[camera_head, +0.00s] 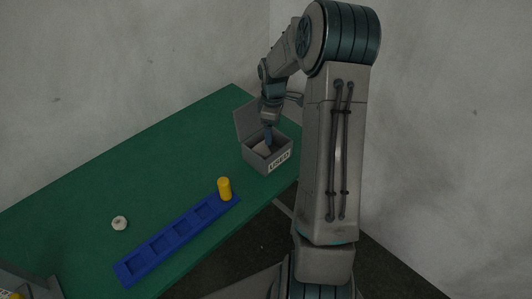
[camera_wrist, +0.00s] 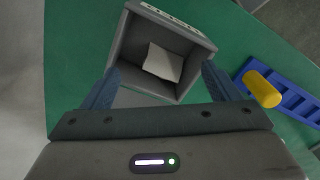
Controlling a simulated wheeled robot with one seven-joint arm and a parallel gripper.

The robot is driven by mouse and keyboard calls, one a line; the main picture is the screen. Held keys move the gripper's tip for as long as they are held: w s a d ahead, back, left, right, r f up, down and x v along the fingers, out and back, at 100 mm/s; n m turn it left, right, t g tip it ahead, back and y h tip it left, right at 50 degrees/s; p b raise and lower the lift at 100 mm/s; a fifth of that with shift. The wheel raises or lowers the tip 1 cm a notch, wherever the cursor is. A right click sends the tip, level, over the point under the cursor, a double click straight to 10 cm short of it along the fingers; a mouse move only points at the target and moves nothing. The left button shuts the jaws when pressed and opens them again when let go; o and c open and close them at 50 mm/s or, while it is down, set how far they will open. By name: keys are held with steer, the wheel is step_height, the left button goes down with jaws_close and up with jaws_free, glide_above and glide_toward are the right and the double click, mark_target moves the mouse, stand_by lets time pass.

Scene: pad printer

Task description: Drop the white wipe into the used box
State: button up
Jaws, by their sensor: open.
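The used box (camera_head: 256,162) is an open grey box with a raised lid and a "USED" label, at the far right of the green table. It also shows in the wrist view (camera_wrist: 128,45). A white, flat-looking wipe (camera_wrist: 163,62) lies inside it, apart from the fingers; its pale surface shows in the head view (camera_head: 262,150). My gripper (camera_head: 268,142) points down over the box. In the wrist view its blue fingers (camera_wrist: 160,72) are spread wide with nothing held between them. One finger is hidden in the head view.
A blue tray (camera_head: 140,262) with several square pockets lies along the table's near edge. A yellow cylinder (camera_head: 224,188) stands at its right end. A small white crumpled lump (camera_head: 119,223) sits on the left. The green table (camera_head: 160,165) is clear between them.

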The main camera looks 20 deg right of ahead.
step_height(320, 180, up, 14)
steer(key=b, duration=0.1)
steer(key=shift+f+b, duration=0.15)
steer(key=shift+b, duration=0.15)
steer(key=s+a+r+m+t+h, duration=0.1)
steer(key=s+a+r+m, duration=0.3)
steer(key=s+a, duration=0.65)
steer(key=s+a+f+m+t, duration=0.1)
steer(key=s+a+m, duration=0.1)
steer(key=s, duration=0.5)
steer(key=s+a+f+m+t+y, duration=0.1)
steer(key=s+a+m, duration=0.2)
steer(key=s, duration=0.5)
steer(key=shift+s+a+f+m, duration=0.2)
steer(key=shift+f+m, duration=0.15)
steer(key=shift+m, duration=0.15)
steer(key=shift+d, duration=0.15)
